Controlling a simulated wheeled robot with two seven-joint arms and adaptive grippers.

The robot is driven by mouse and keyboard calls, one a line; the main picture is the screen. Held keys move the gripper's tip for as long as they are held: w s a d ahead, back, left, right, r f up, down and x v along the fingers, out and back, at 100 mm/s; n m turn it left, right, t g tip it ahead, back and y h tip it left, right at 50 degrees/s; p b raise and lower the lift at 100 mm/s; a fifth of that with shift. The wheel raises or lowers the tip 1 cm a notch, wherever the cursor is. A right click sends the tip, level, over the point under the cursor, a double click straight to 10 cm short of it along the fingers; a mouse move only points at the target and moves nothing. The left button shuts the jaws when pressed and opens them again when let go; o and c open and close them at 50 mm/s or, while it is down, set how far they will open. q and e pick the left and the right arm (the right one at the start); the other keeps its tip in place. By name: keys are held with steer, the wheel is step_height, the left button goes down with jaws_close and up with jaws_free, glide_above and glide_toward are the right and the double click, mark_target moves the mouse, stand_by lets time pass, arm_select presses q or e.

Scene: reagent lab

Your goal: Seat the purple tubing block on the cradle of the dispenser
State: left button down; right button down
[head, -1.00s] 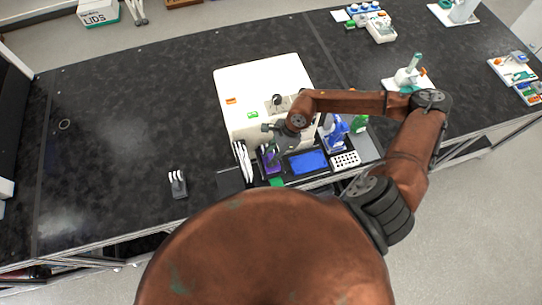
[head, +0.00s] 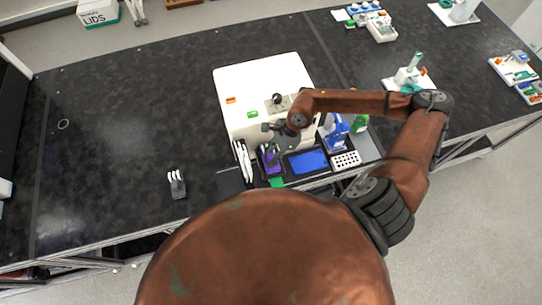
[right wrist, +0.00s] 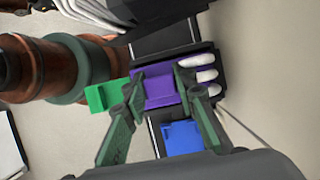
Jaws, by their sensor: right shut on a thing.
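The purple tubing block (head: 270,162) is at the front left of the white dispenser (head: 262,80), beside the white prongs. My right gripper (right wrist: 162,75) is shut on the purple tubing block (right wrist: 158,90), with one finger on each side of it. White rounded prongs (right wrist: 202,76) show right beside the block in the right wrist view. In the head view my right gripper (head: 270,148) partly covers the block. The cradle under the block is mostly hidden, and I cannot tell whether the block touches it. My left gripper is not in view.
A green piece (head: 277,182) sits at the front edge by the block. A blue panel (head: 308,162), a white rack with holes (head: 346,159) and a blue device (head: 336,135) stand to the right. A small holder with white prongs (head: 177,184) stands left on the mostly clear black bench (head: 120,130).

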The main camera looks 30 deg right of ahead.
steer(key=c, duration=1.5)
jaws_free()
steer(key=shift+r+p, duration=1.55)
steer(key=shift+r, duration=1.95)
